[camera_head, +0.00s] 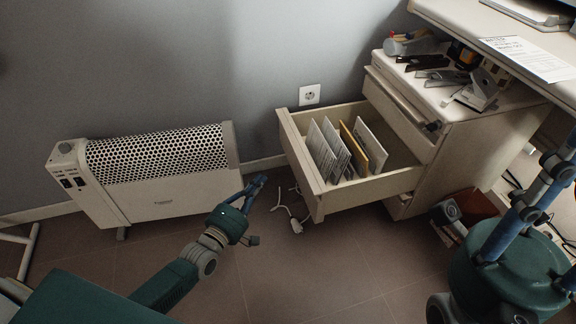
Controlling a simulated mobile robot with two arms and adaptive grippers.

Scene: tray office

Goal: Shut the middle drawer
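The middle drawer (305,172) of the pale cabinet (470,145) stands pulled far out to the left. Several upright folders or cards, one of them yellow, stand inside it. My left gripper (261,180) has blue fingers that come together at the tips. It is empty, low and to the left of the drawer front, apart from it. My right gripper (545,190) is close to the camera at the right edge, in front of the cabinet's side. It is partly cut off, and its finger opening is unclear.
The top drawer (398,108) looks slightly out. Staplers and other office items lie on the cabinet top, beside a desk (500,35). A white heater (155,175) stands left by the wall. A white plug and cable (295,224) lie on the floor. The front floor is mostly clear.

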